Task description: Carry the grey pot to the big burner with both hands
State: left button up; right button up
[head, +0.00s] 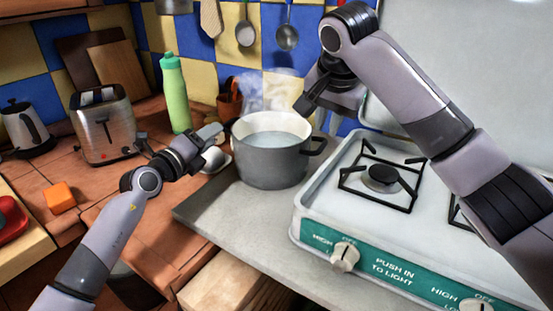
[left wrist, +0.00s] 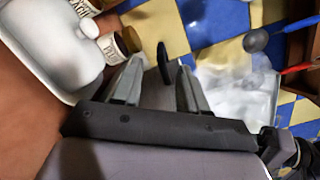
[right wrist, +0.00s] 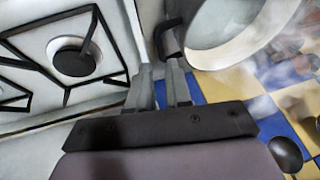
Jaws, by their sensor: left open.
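The grey pot (head: 268,163) stands on the grey counter slab, left of the stove, with pale liquid inside and steam above it. The big burner (head: 381,178) is bare, to the right of the pot. My left gripper (head: 216,143) is open at the pot's left side; a dark handle (left wrist: 162,62) shows at its fingertips in the left wrist view. My right gripper (head: 323,118) is by the pot's right handle (head: 318,146). In the right wrist view that handle (right wrist: 166,38) is at the close-set fingertips; whether they hold it is unclear.
The white stove (head: 325,205) with a green knob panel borders the slab. A green bottle (head: 174,92), a toaster (head: 102,125), a kettle (head: 25,130) and an orange block (head: 60,197) stand to the left. Ladles hang on the tiled wall behind.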

aim_at(226, 125)
pick_arm(q)
jog(key=shift+s+r, duration=0.1)
pick_arm(e)
jog(key=shift+s+r, duration=0.1)
pick_arm(q)
jog(key=shift+x, duration=3.6)
pick_arm(e)
jog(key=shift+x, duration=3.65)
pick_arm(q)
jog(key=c, duration=0.6)
pick_arm(e)
grip_shut()
pick_arm(q)
grip_shut()
jog(key=shift+a, duration=0.1)
